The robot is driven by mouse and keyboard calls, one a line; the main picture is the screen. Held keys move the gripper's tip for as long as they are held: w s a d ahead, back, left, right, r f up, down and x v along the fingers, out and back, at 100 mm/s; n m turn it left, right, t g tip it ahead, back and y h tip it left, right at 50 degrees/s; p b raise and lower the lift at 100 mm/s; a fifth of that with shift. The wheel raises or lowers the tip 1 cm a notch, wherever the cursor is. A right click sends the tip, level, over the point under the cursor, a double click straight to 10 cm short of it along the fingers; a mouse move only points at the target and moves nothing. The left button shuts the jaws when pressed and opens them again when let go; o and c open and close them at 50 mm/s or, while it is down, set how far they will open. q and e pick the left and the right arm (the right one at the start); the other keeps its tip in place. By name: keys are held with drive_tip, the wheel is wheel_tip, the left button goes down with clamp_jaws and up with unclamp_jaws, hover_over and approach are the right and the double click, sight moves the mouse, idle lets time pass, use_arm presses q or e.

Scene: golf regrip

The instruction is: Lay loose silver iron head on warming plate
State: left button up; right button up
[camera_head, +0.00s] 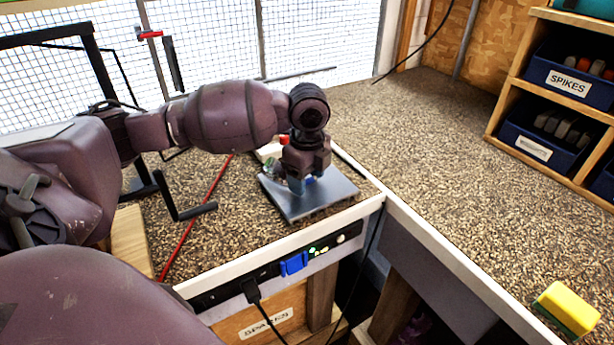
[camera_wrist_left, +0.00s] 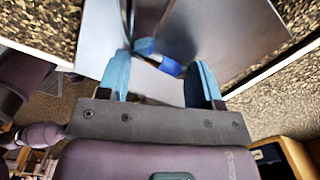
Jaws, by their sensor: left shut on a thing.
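The warming plate (camera_head: 336,196) is a flat grey metal square on the speckled bench, near its front corner. My left gripper (camera_head: 305,181) points down just over the plate. In the left wrist view, its two blue fingers (camera_wrist_left: 160,80) are closed around a small piece with a blue band and a silver part, which I take for the iron head (camera_wrist_left: 145,45). Its far end is hard to make out against the grey plate (camera_wrist_left: 236,30). I cannot tell whether it touches the plate. My right gripper is not in view.
A panel with a blue switch (camera_head: 293,264) is below the front edge. Blue bins (camera_head: 566,78) and a yellow sponge (camera_head: 569,306) are at right. The bench behind is clear.

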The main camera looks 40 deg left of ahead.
use_arm(q)
drive_tip(key=shift+f, duration=0.1)
drive_tip(key=o, duration=1)
